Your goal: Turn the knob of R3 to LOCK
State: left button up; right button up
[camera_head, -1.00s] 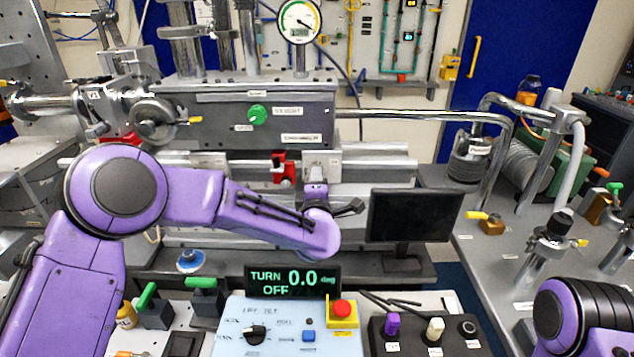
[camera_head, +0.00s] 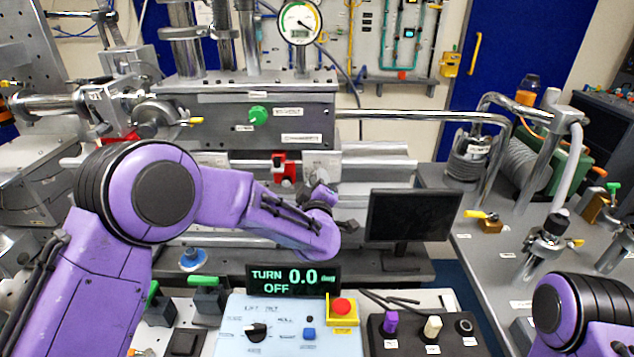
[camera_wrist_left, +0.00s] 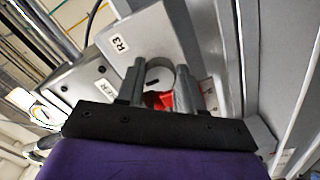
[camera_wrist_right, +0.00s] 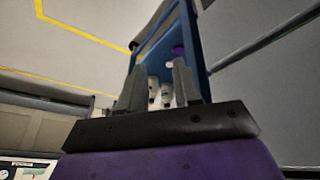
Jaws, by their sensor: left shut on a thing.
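In the left wrist view, a grey block labelled R3 (camera_wrist_left: 119,45) carries a round grey knob (camera_wrist_left: 153,76) with a dark slot, and a red part (camera_wrist_left: 158,100) shows just below it. My left gripper (camera_wrist_left: 160,66) has one finger on each side of the knob and is shut on it. In the head view my left gripper (camera_head: 321,193) is at the rail in the middle, and its own wrist hides the knob. My right gripper (camera_wrist_right: 159,66) is open and empty in the right wrist view; in the head view only its arm shows, at the lower right.
A red clamp (camera_head: 285,164) sits on the rail just left of the left gripper. A monitor (camera_head: 413,215) stands close to its right. A control box (camera_head: 292,338) with a display reading "TURN OFF 0.0" is below.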

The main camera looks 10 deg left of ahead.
dwell(0.4)
pick_arm(q)
jog(key=o, duration=1)
jog(key=shift+o, duration=0.2)
jog(key=s+d+b, duration=0.2)
jog(key=s, duration=0.8)
jog(key=shift+s+b, duration=0.2)
jog(key=shift+b, duration=0.1)
